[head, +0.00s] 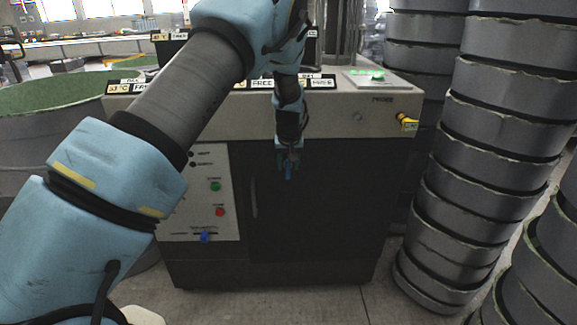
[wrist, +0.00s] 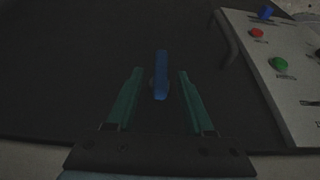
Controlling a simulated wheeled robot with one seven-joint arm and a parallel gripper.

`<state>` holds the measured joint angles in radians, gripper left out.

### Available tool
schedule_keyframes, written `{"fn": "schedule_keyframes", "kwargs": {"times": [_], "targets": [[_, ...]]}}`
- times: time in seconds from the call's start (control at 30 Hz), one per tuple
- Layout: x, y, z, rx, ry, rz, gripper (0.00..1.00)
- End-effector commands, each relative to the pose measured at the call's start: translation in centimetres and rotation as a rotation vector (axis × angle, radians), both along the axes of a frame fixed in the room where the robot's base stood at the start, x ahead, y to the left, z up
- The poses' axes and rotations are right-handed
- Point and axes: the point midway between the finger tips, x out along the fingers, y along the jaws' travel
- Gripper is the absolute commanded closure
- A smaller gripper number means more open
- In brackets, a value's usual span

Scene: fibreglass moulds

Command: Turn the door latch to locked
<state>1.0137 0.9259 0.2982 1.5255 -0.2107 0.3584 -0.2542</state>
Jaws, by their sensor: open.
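The door latch is a small blue bar on the dark cabinet door (head: 325,215). In the head view the latch (head: 288,174) shows just below my gripper (head: 288,161), partly hidden by it. In the wrist view the latch (wrist: 161,72) stands lengthwise between the two green fingers of my gripper (wrist: 160,78), with a gap on each side. It looks vertical on the door. My gripper is open and holds nothing. Whether the fingertips reach past the latch's face is hard to tell.
A control panel (head: 227,190) with a green button, a red button and a blue slider (head: 204,237) is left of the door. A door handle (head: 254,198) stands beside it. A yellow switch (head: 407,122) is at upper right. Stacked grey moulds (head: 480,190) crowd the right.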

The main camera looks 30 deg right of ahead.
Motion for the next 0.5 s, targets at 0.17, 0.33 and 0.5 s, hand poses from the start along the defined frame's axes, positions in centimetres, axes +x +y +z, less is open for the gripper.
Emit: {"fn": "schedule_keyframes", "kwargs": {"times": [0.17,0.33,0.5], "targets": [[0.6,-0.3,-1.6,0.000,0.000,0.000,0.47],[0.8,-0.4,-2.0,-0.002,-0.001,0.000,0.47],[0.8,-0.4,-2.0,-0.002,-0.001,0.000,0.47]]}}
